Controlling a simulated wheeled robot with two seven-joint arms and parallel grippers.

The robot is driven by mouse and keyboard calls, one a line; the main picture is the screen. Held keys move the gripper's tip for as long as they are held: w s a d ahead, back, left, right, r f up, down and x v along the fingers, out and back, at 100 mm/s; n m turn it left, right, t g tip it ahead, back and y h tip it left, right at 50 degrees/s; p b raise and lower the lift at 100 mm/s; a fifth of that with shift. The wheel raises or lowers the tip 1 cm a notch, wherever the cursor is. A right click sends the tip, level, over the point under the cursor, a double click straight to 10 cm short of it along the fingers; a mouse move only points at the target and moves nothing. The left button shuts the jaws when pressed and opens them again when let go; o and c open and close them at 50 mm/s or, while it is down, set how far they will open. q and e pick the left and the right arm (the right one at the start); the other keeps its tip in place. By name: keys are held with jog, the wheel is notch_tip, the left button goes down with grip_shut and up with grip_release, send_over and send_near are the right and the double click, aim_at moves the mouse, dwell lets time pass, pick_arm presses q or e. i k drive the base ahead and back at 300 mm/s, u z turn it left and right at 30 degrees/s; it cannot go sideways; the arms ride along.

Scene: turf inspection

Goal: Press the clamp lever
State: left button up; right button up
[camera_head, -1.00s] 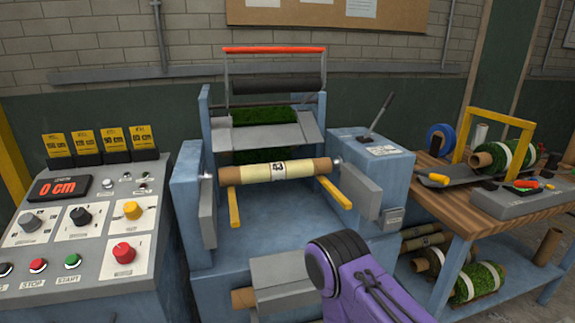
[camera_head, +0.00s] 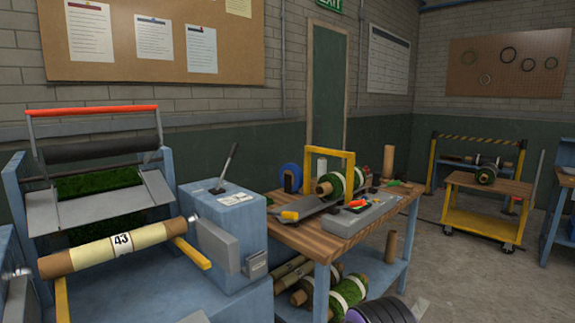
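A black-handled lever (camera_head: 228,165) stands tilted on top of the blue machine housing (camera_head: 228,222), beside a small white label. It is the only upright lever I see there; I cannot read its label. The blue machine holds a cardboard-cored roll (camera_head: 110,248) marked 43 across its front. A grey clamp-like arm (camera_head: 218,245) stands at the roll's right end, with a yellow bar (camera_head: 192,252) near it. Neither gripper is in view. Only a dark purple part of my own arm shows at the bottom edge.
A wooden workbench (camera_head: 305,240) right of the machine carries a yellow frame (camera_head: 348,172), turf rolls, a blue tape roll (camera_head: 290,177) and a grey tray. More rolls lie on its lower shelf. A yellow cart (camera_head: 484,222) stands farther right. Concrete floor between them is clear.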

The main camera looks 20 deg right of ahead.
aim_at(232, 151)
jog(key=z, duration=2.25)
jog(key=i, duration=2.5)
jog(key=u, duration=3.6)
